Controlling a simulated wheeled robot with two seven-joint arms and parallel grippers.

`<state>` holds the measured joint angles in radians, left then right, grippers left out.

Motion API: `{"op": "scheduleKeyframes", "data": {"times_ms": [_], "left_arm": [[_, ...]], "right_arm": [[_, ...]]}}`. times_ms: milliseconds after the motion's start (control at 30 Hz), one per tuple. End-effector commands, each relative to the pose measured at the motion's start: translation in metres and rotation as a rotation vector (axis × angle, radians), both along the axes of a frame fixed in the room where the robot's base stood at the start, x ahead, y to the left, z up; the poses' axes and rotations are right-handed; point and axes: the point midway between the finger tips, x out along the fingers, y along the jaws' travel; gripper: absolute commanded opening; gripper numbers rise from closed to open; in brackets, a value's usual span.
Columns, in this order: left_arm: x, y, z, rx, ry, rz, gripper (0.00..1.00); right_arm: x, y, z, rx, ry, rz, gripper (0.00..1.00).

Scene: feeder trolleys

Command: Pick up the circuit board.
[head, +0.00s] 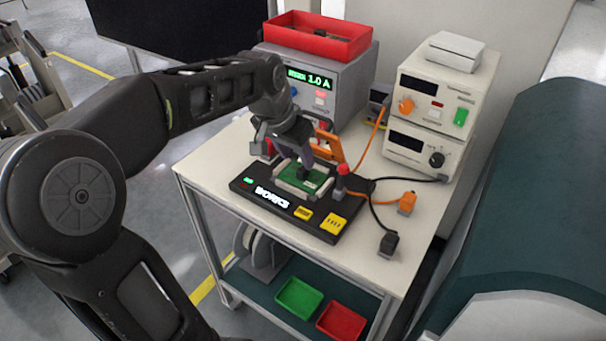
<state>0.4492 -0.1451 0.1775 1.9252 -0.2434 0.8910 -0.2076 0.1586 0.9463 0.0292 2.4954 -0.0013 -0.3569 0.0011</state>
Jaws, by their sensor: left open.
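The green circuit board (290,180) lies in a pale holder on the black test fixture (315,223) on the trolley top. The fixture reads "WORKS" and has a small green light and yellow labels. My left gripper (304,173) points down over the board, with its fingertips at or just above it. It is open; the fingers hide part of the board, and I cannot tell whether they touch it. An orange flap (328,146) stands raised behind the board. My right gripper is not in view.
A grey instrument (338,100) reading 1.0 A carries a red bin (322,40). Two stacked power units (433,110) stand at the back right. Orange and black plugs (407,203) with cables lie at right. Green (299,297) and red (341,321) trays sit on the lower shelf.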

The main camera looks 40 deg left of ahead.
Motion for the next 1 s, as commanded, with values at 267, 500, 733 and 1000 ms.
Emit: {"op": "scheduleKeyframes", "data": {"times_ms": [267, 500, 733, 1000], "left_arm": [[0.008, -0.001, -0.021, -0.002, 0.005, -0.001, 0.45], [0.019, -0.001, -0.047, -0.001, 0.002, 0.000, 0.45], [0.020, -0.001, -0.048, -0.001, 0.000, 0.000, 0.45], [0.020, -0.001, -0.048, 0.000, 0.000, 0.000, 0.45]], "right_arm": [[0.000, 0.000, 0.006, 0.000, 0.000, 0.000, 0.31], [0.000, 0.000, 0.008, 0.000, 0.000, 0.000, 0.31], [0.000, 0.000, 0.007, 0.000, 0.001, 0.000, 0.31], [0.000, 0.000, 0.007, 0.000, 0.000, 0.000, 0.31]]}}
